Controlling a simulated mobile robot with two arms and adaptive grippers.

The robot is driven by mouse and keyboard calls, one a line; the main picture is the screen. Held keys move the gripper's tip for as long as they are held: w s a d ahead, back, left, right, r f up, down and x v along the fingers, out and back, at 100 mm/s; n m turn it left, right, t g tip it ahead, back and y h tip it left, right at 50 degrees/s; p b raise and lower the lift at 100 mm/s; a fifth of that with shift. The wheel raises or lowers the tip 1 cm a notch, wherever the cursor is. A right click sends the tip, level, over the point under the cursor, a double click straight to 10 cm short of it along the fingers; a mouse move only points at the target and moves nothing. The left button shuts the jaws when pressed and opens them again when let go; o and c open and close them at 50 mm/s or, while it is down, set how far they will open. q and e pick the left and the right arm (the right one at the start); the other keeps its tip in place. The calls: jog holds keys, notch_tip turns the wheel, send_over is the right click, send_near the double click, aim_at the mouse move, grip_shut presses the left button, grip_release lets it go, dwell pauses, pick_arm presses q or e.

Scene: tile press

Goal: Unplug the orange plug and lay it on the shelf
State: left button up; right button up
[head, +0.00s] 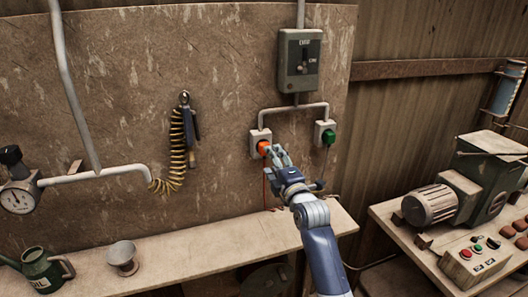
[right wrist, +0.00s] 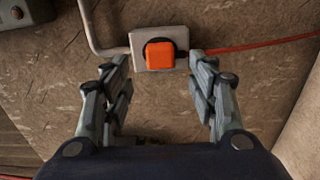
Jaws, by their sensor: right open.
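The orange plug (head: 264,148) sits in the left wall socket (head: 258,136), with its red cord hanging below. In the right wrist view the plug (right wrist: 160,54) is in its pale socket box (right wrist: 140,62), and the red cord (right wrist: 250,46) runs off to the right. My right gripper (head: 277,154) is just in front of the plug, its fingers spread. The wrist view shows the right gripper (right wrist: 160,75) open, a finger on each side of the plug, with nothing between the fingertips touching it. The pale shelf (head: 190,252) runs along the wall below.
A green plug (head: 328,137) is in the socket to the right. A switch box (head: 300,60) hangs above. A funnel-like cup (head: 123,256) and a green oil can (head: 45,268) stand on the shelf's left part. The shelf's middle is clear. A machine bench (head: 410,235) stands right.

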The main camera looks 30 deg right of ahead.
jog(key=b+x, duration=0.1)
jog(key=x, duration=0.6)
jog(key=shift+b, duration=0.4)
jog(key=shift+s+a+p, duration=0.1)
jog(key=shift+p, duration=0.3)
dwell(0.7)
grip_shut()
jog(key=shift+s, duration=0.1)
jog(key=shift+p+v, duration=1.55)
jog(key=shift+v, duration=1.4)
